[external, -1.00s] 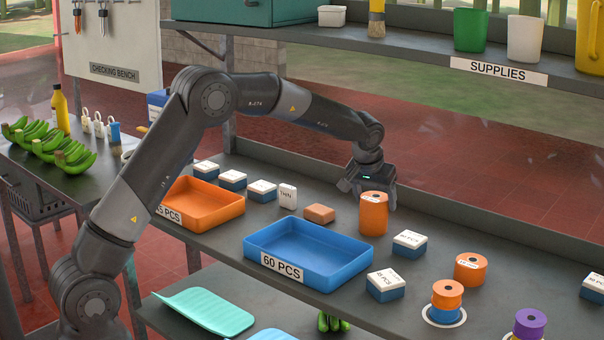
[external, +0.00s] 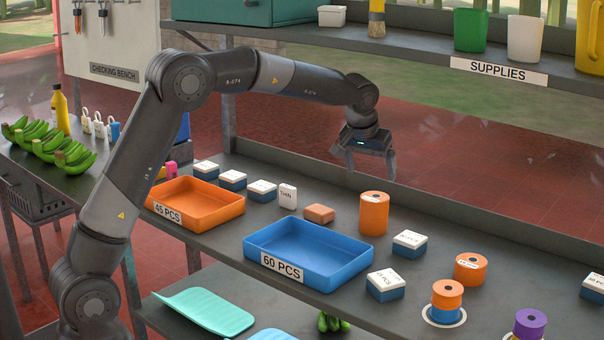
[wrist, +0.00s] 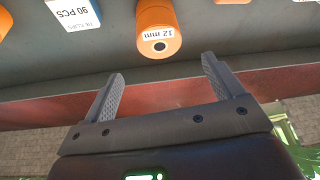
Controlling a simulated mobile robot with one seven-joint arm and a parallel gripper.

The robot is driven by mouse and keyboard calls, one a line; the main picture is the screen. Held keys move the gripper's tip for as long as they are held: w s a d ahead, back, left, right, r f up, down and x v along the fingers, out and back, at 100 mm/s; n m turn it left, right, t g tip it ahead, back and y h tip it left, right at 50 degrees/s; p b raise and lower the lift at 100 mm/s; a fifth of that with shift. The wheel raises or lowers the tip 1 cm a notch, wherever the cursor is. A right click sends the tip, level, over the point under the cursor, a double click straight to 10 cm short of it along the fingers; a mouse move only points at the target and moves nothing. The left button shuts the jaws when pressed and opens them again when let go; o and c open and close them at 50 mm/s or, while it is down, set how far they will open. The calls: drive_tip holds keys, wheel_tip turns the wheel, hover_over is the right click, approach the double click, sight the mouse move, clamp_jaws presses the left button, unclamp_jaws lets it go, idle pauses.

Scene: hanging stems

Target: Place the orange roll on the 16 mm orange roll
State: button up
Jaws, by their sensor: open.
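A tall orange roll or stack of orange rolls (external: 373,214) stands upright at the back of the bench. I cannot tell whether it is one roll or two. In the wrist view its top end (wrist: 158,28) carries a "12 mm" label and a dark centre hole. Another orange roll (external: 470,270) stands to the right; its label is too small to read. A small orange roll (external: 447,293) sits on a blue roll (external: 447,315). My gripper (external: 370,165) is open and empty, above and behind the tall orange piece. Its spread fingers show in the wrist view (wrist: 162,66).
A blue tray (external: 318,270) and an orange tray (external: 190,225) lie left of the rolls. White-and-blue boxes (external: 410,243) and a brown block (external: 320,213) stand nearby. A purple roll (external: 530,323) is at front right. The supplies shelf (external: 420,48) runs above and behind.

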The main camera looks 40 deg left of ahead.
drive_tip(key=s+a+r, duration=0.3)
drive_tip(key=s, duration=0.4)
drive_tip(key=s+a+r, duration=0.4)
drive_tip(key=s, duration=0.3)
drive_tip(key=s+a+r, duration=0.3)
drive_tip(key=s, duration=0.5)
drive_tip(key=s+a+f+m, duration=0.1)
drive_tip(key=s+a+f, duration=0.1)
drive_tip(key=s, duration=0.9)
drive_tip(key=s+a+f+t, duration=0.1)
drive_tip(key=s+a+f, duration=0.2)
drive_tip(key=s, duration=0.8)
drive_tip(key=shift+a+f+m+h, duration=0.3)
drive_tip(key=shift+f+m, duration=0.1)
drive_tip(key=shift+f, duration=0.2)
